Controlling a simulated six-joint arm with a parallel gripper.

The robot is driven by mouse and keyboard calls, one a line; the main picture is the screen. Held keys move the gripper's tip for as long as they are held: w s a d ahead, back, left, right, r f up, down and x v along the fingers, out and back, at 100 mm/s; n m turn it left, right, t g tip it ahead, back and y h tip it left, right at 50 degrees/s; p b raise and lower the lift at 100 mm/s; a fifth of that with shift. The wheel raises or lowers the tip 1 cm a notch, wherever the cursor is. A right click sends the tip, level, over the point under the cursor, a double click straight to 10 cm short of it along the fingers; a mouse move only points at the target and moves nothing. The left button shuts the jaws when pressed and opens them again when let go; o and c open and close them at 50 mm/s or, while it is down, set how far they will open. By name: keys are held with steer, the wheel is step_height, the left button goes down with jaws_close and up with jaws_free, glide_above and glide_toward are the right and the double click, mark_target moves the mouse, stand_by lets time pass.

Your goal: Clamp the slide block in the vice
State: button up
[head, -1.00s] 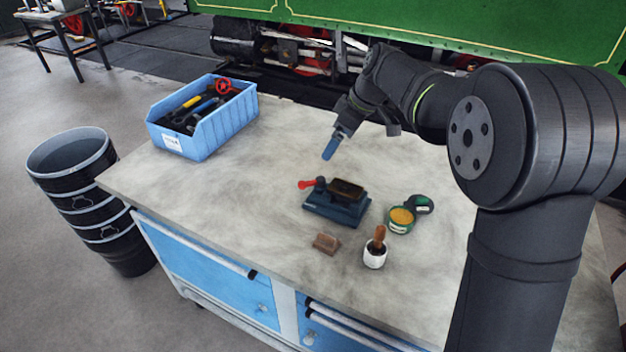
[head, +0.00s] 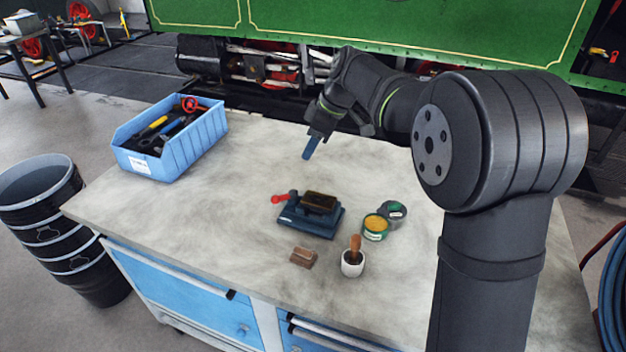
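A dark blue vice (head: 297,220) stands on the bench, with a red handle (head: 280,198) at its left. A dark block with a brownish top (head: 319,200) sits at the top of the vice and looks like the slide block. I cannot tell whether the jaws press on it. My gripper (head: 308,150) hangs above the bench, behind the vice in the picture and apart from it. Its blue fingers point down and overlap into one shape, so their opening is hidden. Nothing shows held in them.
A blue bin (head: 150,165) of tools stands at the back left. In front of the vice lies a small brown block (head: 303,257), beside a white pot with a wooden-handled brush (head: 353,262). An open yellow tin (head: 375,227) and its lid (head: 394,210) lie right. The bench's left middle is clear.

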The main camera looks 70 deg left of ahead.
steer(key=a+n, duration=0.1)
steer(key=n, duration=0.4)
steer(key=n+g+h, duration=0.1)
steer(key=n, duration=0.2)
glide_toward(284, 196)
steer(key=x, duration=0.8)
jaws_close()
